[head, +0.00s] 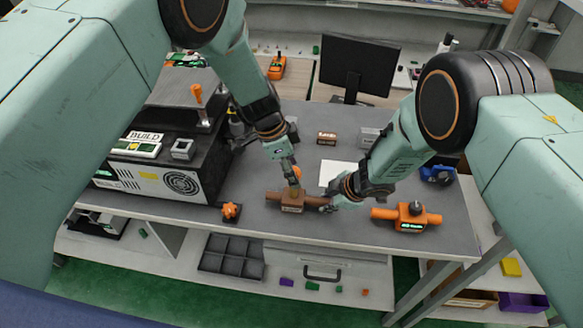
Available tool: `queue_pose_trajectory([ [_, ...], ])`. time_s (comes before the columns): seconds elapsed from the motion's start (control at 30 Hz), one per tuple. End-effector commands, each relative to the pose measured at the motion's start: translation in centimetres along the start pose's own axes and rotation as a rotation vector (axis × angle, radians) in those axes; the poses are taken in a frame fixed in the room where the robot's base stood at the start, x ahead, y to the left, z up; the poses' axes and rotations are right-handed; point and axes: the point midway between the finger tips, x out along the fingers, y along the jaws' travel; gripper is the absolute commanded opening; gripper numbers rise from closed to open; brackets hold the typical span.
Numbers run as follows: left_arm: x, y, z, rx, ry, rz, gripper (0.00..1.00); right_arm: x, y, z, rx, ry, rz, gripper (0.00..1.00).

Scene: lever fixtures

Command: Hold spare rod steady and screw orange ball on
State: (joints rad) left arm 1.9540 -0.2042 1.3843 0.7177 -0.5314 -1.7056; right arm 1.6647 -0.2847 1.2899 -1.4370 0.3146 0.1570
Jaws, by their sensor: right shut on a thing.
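A brown fixture (292,207) with a thick horizontal brown bar sits near the front edge of the grey bench. My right gripper (332,206) is shut at the right end of this bar. The fingers hide the bar's end. My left gripper (292,180) points down over the middle of the fixture. A small orange ball (298,172) shows beside its fingers. The fingers are too small and overlapped to tell whether they grip it. A thin upright rod seems to stand under the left fingertips, mostly hidden.
An orange fixture (407,216) with a horizontal bar stands at the right. An orange knob (230,211) on a dark base is at the front left. A black machine (180,181) fills the bench's left side. White paper (337,175) lies behind my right gripper.

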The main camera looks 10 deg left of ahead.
Motion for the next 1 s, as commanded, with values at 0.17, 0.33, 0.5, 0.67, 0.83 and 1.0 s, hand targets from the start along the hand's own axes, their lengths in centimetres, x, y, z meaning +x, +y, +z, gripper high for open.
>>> queue_pose_trajectory([
  [0.17,0.0,0.0,0.0,-0.001,0.000,0.000,0.61,0.0,0.0,0.0,0.000,0.000,0.000,0.00],
  [0.33,-1.0,-0.1,0.0,-0.001,0.000,-0.002,0.61,0.0,0.0,0.0,0.000,0.001,0.000,0.00],
  [0.5,-4.1,-0.2,-0.1,-0.002,0.002,-0.005,0.61,0.0,0.0,0.0,0.000,0.000,0.000,0.00],
  [0.67,-7.5,-0.1,-0.1,-0.001,0.001,-0.004,0.61,0.0,0.0,0.0,0.000,0.000,0.000,0.00],
  [0.83,-10.3,0.0,-0.1,-0.001,0.001,-0.003,0.61,0.0,0.0,0.0,0.000,0.000,0.000,0.00],
  [1.0,-11.7,0.0,0.0,0.000,0.000,-0.001,0.61,0.0,0.0,0.0,0.000,0.001,0.000,0.00],
])
